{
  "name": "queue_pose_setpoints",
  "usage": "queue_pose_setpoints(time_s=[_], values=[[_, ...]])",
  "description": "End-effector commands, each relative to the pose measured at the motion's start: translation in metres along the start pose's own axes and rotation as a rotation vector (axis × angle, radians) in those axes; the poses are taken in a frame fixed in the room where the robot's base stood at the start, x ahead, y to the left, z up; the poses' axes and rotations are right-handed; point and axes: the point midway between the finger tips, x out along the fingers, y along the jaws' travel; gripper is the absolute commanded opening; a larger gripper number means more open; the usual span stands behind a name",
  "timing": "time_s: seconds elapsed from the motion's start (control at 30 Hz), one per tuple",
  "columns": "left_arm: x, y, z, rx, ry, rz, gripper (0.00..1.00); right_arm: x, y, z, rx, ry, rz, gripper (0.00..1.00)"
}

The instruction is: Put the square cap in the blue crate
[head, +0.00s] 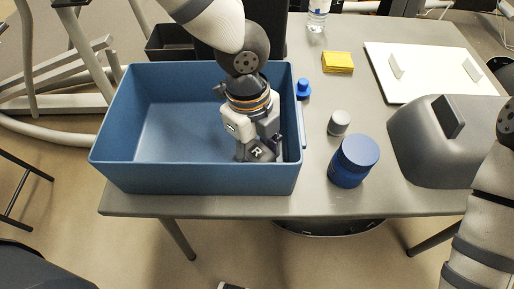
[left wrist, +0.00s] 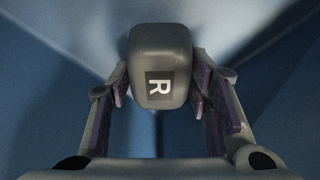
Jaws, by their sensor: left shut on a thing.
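The square cap (left wrist: 160,62) is a grey rounded block marked with a white R on a dark patch. It also shows in the head view (head: 262,150), low at the right end of the blue crate (head: 165,178). My left gripper (head: 255,142) reaches down inside the crate and is shut on the cap. In the left wrist view the cap sits between the two fingers (left wrist: 160,95), with blue crate walls around it. Whether the cap touches the crate floor cannot be told. My right arm shows at the right edge, but its gripper is out of view.
Right of the crate stand a blue jar (head: 353,162), a grey-white small cap (head: 339,122) and a small blue piece (head: 303,89). The crate's left part is empty.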

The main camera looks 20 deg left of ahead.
Motion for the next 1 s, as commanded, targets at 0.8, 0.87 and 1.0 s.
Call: queue_pose_setpoints(time_s=[0.8,0.87,1.0], values=[[-0.048,-0.002,0.000,-0.002,-0.004,-0.013,0.66,-0.010,0.000,-0.006,0.000,0.030,-0.001,0.40],[-0.066,-0.002,0.000,-0.001,-0.004,-0.014,0.66,-0.013,-0.001,-0.008,-0.001,0.040,-0.002,0.40],[-0.100,-0.001,0.000,0.000,-0.002,-0.011,0.66,-0.019,-0.001,-0.011,-0.001,0.056,-0.002,0.40]])
